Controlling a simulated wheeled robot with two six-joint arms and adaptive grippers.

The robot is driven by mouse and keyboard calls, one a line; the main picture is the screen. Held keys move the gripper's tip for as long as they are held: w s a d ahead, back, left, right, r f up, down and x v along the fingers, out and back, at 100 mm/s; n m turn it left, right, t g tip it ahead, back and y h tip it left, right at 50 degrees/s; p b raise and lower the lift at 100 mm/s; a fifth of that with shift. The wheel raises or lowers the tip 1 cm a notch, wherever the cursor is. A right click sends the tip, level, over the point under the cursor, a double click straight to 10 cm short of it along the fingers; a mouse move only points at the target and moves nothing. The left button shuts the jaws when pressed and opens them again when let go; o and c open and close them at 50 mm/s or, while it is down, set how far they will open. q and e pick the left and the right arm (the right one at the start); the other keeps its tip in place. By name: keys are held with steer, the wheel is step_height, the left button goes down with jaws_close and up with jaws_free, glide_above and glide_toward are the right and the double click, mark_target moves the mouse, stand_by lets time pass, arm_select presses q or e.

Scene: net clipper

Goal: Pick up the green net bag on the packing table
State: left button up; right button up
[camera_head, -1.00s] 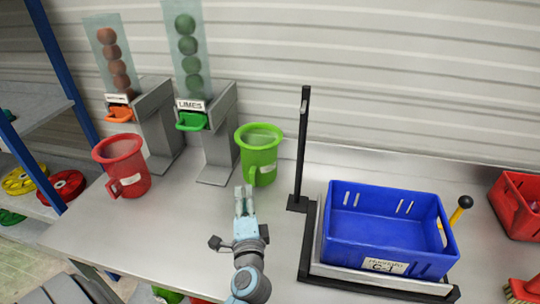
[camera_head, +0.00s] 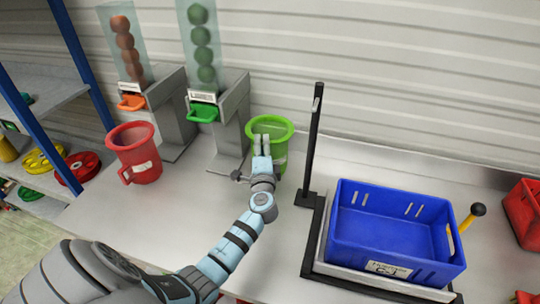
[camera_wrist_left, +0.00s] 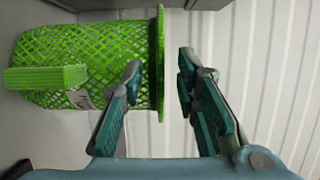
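The green net bag (camera_head: 272,128) stands on the packing table (camera_head: 190,215), upright, with a wide rim and a mesh body. In the left wrist view the green net bag (camera_wrist_left: 60,45) lies sideways in the picture, with its rim, a block-like handle and a pale label showing. My left gripper (camera_head: 262,143) is in front of the bag near its rim. In the left wrist view its fingers (camera_wrist_left: 160,85) are apart. The bag's rim shows between them, partly behind one finger; I cannot tell whether they touch it. My right gripper is not in view.
A red net bag (camera_head: 138,155) stands to the left. Behind are two dispensers, one with orange-brown balls (camera_head: 127,45) and one with limes (camera_head: 201,45). A blue crate (camera_head: 390,235) and a black post (camera_head: 313,150) stand to the right. A red bin (camera_head: 525,212) is at the far right.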

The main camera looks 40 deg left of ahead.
arm_select(q)
steer(key=shift+s, duration=0.15)
jaws_close()
steer(key=shift+r, duration=0.1)
